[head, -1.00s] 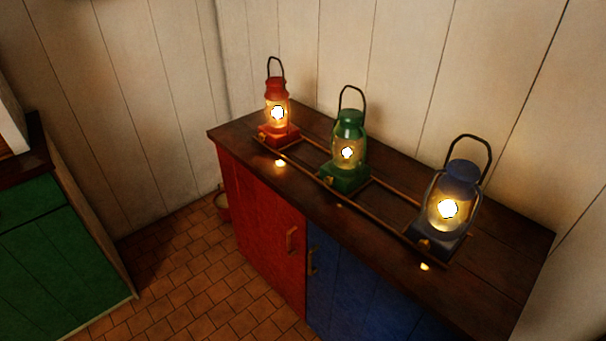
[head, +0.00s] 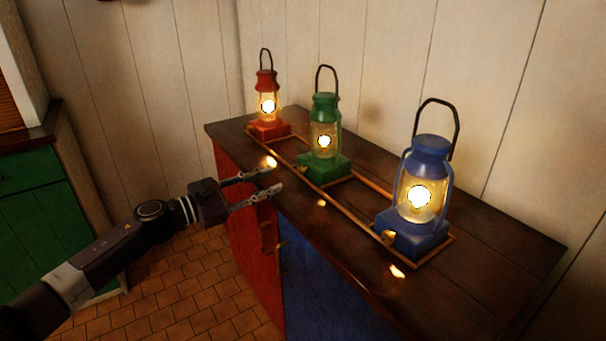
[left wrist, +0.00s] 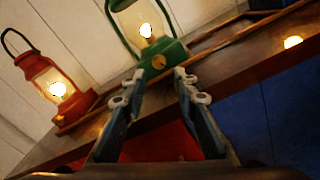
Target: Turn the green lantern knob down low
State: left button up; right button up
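The green lantern (head: 325,150) stands lit in the middle of a row of three on the dark wooden counter. Its small brass knob (left wrist: 159,62) is on the front of its green base, facing my left gripper. My left gripper (head: 277,179) is at the counter's front edge, open and empty, a short way in front of the green lantern. In the left wrist view its spread fingertips (left wrist: 160,77) point at the knob, which appears just beyond and between them. My right gripper is not in view.
The lit red lantern (head: 268,106) stands to the left and the lit blue lantern (head: 419,200) to the right. Low wooden rails (head: 363,214) run around the bases. Red (head: 235,202) and blue (head: 325,292) cupboard fronts are below the counter (head: 490,235).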

aim_at(300, 170)
pick_arm(q)
jog(key=x, duration=0.8)
jog(key=shift+w, duration=0.1)
jog(key=shift+c, duration=0.4)
grip_shut()
